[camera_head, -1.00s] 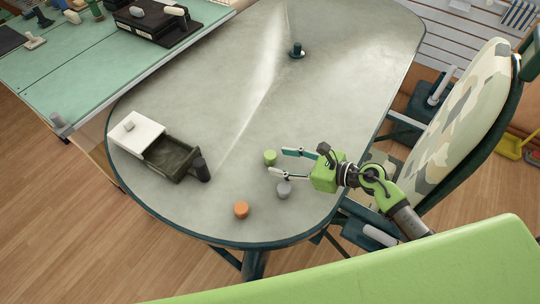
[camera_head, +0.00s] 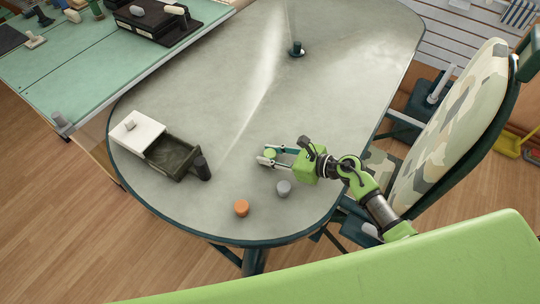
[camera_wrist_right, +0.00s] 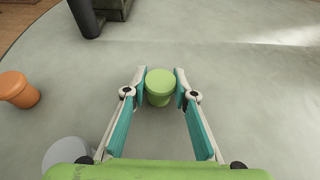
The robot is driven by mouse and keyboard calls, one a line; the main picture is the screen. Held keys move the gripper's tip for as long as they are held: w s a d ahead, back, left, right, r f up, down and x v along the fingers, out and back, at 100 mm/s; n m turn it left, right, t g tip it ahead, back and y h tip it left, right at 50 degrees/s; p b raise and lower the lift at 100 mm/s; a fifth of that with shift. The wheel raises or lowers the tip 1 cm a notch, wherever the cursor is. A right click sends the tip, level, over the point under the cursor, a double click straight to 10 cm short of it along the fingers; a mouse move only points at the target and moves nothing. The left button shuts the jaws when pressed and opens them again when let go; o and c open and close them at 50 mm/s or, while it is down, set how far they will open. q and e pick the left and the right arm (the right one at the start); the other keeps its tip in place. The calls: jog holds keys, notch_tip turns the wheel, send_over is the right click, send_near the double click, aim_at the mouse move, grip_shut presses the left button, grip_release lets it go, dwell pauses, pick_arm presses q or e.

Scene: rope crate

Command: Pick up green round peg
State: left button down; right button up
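The green round peg (camera_head: 270,153) stands upright on the grey table (camera_head: 225,105). In the right wrist view the peg (camera_wrist_right: 159,86) sits between the two fingertips of my right gripper (camera_wrist_right: 160,84). In the head view my right gripper (camera_head: 266,154) reaches in from the right, low over the table, with a finger on each side of the peg. The fingers are apart; small gaps seem to show between them and the peg, so I see no firm grip. My left gripper is not in view.
A grey peg (camera_head: 284,188) stands just below my right gripper, and an orange peg (camera_head: 241,208) is farther left. A dark open crate (camera_head: 174,157) with a white lid (camera_head: 137,131) and a dark cylinder (camera_head: 202,168) stand at the left. A chair (camera_head: 455,125) is at the right.

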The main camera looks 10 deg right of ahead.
aim_at(270, 153)
jog(key=shift+r, duration=0.15)
jog(key=shift+r, duration=0.25)
notch_tip(270, 153, up, 2)
jog(key=shift+r, duration=0.2)
jog(key=s+a+r+p, duration=0.3)
jog(key=s+a+r, duration=0.5)
jog(key=a+r, duration=0.2)
jog(key=shift+s+a, duration=0.3)
jog(key=shift+a, duration=0.3)
